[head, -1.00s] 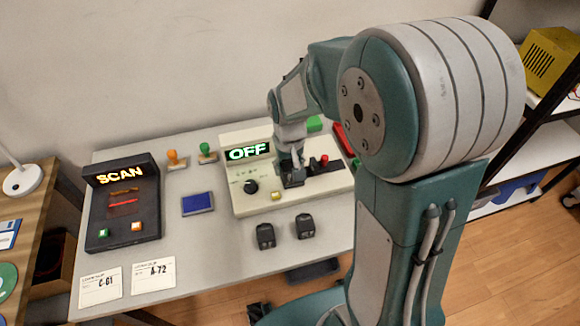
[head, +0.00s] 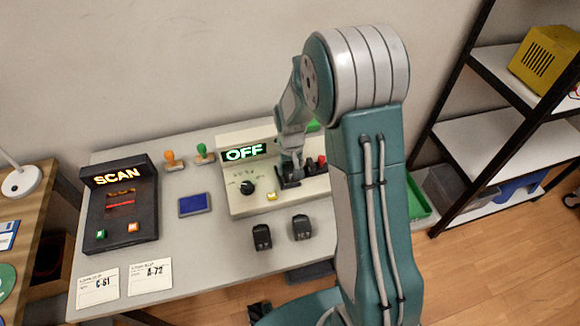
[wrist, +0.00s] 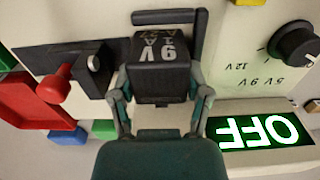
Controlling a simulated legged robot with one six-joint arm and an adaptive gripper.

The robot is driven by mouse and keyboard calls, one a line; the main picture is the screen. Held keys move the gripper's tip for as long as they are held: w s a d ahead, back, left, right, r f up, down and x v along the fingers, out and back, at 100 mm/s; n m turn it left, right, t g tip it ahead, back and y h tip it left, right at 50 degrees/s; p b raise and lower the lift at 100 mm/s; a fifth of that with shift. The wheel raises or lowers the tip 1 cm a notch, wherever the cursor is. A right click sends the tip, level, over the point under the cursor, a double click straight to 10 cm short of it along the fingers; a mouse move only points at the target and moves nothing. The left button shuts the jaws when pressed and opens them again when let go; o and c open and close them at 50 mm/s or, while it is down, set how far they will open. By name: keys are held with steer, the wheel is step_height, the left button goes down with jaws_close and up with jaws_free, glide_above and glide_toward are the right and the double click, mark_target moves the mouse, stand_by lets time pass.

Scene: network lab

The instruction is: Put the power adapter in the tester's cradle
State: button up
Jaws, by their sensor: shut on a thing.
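My gripper (wrist: 163,100) is shut on a black power adapter (wrist: 161,62) marked 9V, with one finger on each side of it. The adapter is at the dark cradle (wrist: 199,38) of the tester, with cradle bars along two of its sides. I cannot tell whether it rests fully on the cradle's floor. The cream tester (head: 240,207) shows a green OFF on its display (wrist: 258,131). Its black knob (wrist: 293,43) has 5V, 9V and 12V marks. A red-knobbed lever (wrist: 54,88) stands beside the cradle. In the head view my arm partly hides the tester's right side.
Two other black adapters (head: 262,237) (head: 302,227) lie in front of the tester. A dark scanner (head: 121,215) reading SCAN, a blue pad (head: 195,205), two stamps (head: 173,161) (head: 204,154) and two paper slips (head: 98,287) (head: 150,276) are to the left. A green tray (head: 417,200) is at right.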

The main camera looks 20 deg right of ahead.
mark_target(289, 165)
steer(key=o, duration=1.2)
steer(key=shift+a+f, duration=0.1)
steer(key=shift+a, duration=0.05)
steer(key=shift+o, duration=0.3)
steer(key=shift+a, duration=0.15)
steer(key=shift+r, duration=0.25)
step_height(289, 165, up, 12)
steer(key=s+r+t, duration=0.3)
steer(key=s+r, duration=0.7)
steer(key=r, duration=0.1)
steer(key=s+r+t, duration=0.2)
steer(key=s+r, duration=0.1)
steer(key=s, duration=1)
steer(key=shift+r+t, duration=0.3)
steer(key=shift+r, duration=0.1)
